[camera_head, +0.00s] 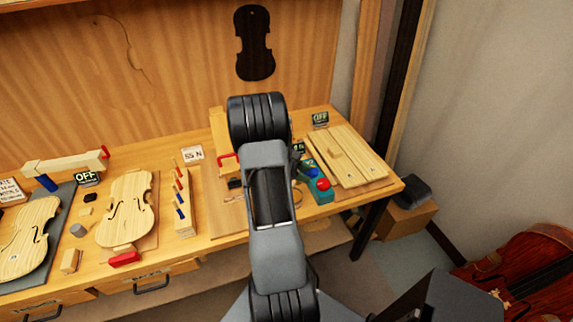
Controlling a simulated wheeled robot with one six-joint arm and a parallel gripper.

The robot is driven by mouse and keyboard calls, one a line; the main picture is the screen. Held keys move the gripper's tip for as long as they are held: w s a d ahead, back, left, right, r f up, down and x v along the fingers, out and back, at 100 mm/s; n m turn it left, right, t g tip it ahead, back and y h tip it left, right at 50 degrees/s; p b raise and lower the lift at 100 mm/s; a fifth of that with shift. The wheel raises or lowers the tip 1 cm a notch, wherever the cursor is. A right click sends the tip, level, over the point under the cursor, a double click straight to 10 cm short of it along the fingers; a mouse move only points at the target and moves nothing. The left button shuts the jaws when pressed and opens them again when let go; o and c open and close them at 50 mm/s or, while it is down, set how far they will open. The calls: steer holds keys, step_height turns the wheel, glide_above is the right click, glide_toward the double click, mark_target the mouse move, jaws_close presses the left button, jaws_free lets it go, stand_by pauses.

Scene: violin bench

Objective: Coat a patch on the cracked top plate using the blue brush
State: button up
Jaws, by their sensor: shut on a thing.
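Two pale violin top plates with f-holes lie on the bench. One plate (127,208) is on the left part of the bench. The other plate (22,245) is at the far left, partly cut by the picture edge. I cannot make out which one is cracked. A narrow wooden rack (184,228) right of the first plate holds several small upright tools with red and blue parts. I cannot tell whether one of them is the blue brush. My arm stands over the bench in the middle and hides what lies behind it; my gripper does not show.
A teal box with a red button (322,184) and a board with pale wood pieces (347,158) are at the right. A red-ended wooden tool (68,162) lies at the back left. A violin (525,275) stands at the lower right. Small blocks surround the plates.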

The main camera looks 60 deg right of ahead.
mark_target(302, 183)
steer(key=shift+w+f, duration=0.2)
steer(key=shift+w, duration=0.25)
steer(key=shift+s+f, duration=0.15)
steer(key=shift+f, duration=0.6)
steer(key=shift+f+b, duration=1.55)
steer(key=shift+f, duration=0.5)
steer(key=shift+f+b, duration=0.45)
steer(key=shift+f, duration=0.05)
steer(key=shift+r, duration=0.1)
steer(key=shift+r+p, duration=2.05)
steer(key=shift+r, duration=1.4)
